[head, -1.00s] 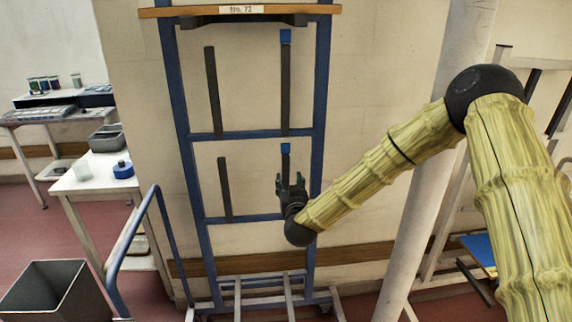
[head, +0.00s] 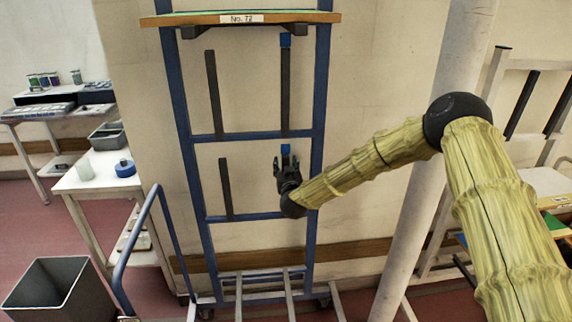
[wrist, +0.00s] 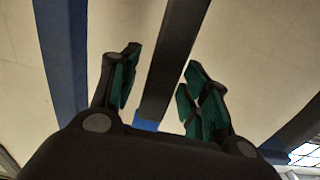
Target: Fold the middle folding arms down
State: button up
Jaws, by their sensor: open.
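A blue rack (head: 318,110) stands against the wall, with dark folding arms in two rows below its top shelf. The middle row has a left arm (head: 213,93) and a right arm (head: 285,92) with a blue tip, both upright against the frame. The lower row has a left arm (head: 226,187) and a blue-tipped right arm (head: 286,149), also upright. My gripper (head: 287,161) is open in front of the lower right arm, below the middle row. In the wrist view, a dark bar (wrist: 172,60) with a blue end shows between its fingers (wrist: 160,85); contact cannot be told.
A board labelled No. 72 (head: 240,18) lies across the rack top. A blue-railed trolley (head: 137,240), a grey bin (head: 58,290) and a white table (head: 95,180) stand left. A pale post (head: 425,150) and another rack (head: 492,80) stand right.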

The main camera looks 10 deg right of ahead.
grip_shut()
dwell(0.3)
jog(key=shift+f+b, duration=0.2)
jog(key=shift+b, duration=0.2)
